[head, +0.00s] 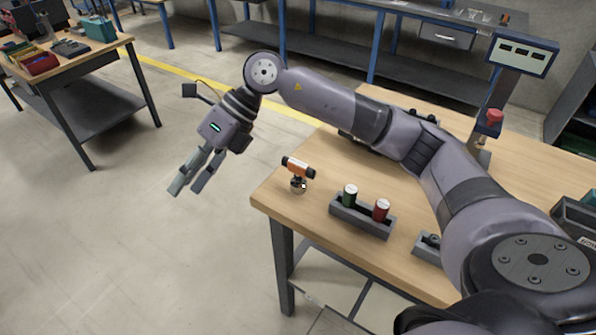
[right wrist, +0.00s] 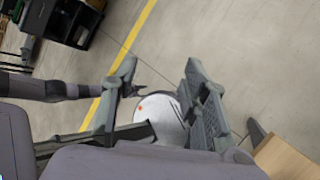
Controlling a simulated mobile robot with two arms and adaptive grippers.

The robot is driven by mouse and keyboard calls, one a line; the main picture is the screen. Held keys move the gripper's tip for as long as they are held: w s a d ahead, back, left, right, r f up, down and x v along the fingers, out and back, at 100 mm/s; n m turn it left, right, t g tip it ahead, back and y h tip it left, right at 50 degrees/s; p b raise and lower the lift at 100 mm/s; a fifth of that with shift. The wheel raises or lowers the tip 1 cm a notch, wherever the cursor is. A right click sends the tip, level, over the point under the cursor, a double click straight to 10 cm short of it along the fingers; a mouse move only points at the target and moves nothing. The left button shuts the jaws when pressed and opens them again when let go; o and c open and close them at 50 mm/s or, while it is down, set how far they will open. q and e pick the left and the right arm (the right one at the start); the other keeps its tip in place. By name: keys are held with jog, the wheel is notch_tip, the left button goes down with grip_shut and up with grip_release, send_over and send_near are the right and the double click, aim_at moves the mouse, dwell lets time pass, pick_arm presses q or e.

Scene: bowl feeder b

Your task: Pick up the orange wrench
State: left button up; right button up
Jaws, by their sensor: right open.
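An orange tool with black ends (head: 298,167) sits near the left corner of the wooden workbench, above a small metallic piece. It is the only largely orange thing on the bench, but I cannot tell from its shape whether it is the wrench. My right gripper (head: 186,188) is open and empty, out over the floor to the left of the bench, fingers pointing down. In the right wrist view its open fingers (right wrist: 160,72) have only floor between their tips. The orange tool does not show there. My left gripper is not in view.
The workbench (head: 275,190) also holds a grey holder (head: 348,214) with a green and a red can. A post with a red button (head: 495,115) stands behind my right arm. Another table with bins (head: 108,45) is at the far left. Open floor lies between.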

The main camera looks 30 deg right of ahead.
jog(key=w+d+r+m+h, duration=0.15)
jog(key=d+h, duration=0.35)
jog(key=d, duration=0.7)
jog(key=d+r+m+h, duration=0.15)
jog(key=d+h, duration=0.35)
jog(key=d, duration=0.7)
jog(key=b, duration=0.1)
send_over(298, 163)
jog(key=f, duration=0.6)
jog(key=shift+s+a, duration=0.2)
jog(key=shift+s, duration=0.2)
notch_tip(298, 163, down, 5)
jog(key=shift+r+p, duration=0.15)
jog(key=shift+p, duration=0.15)
jog(key=f, duration=0.2)
jog(key=f+p, duration=0.1)
jog(key=f, duration=0.2)
jog(key=shift+w+d+f+p, duration=0.3)
jog(key=shift+w+f+p, duration=0.05)
jog(key=shift+w+p, duration=0.05)
jog(key=shift+c, duration=0.6)
grip_shut()
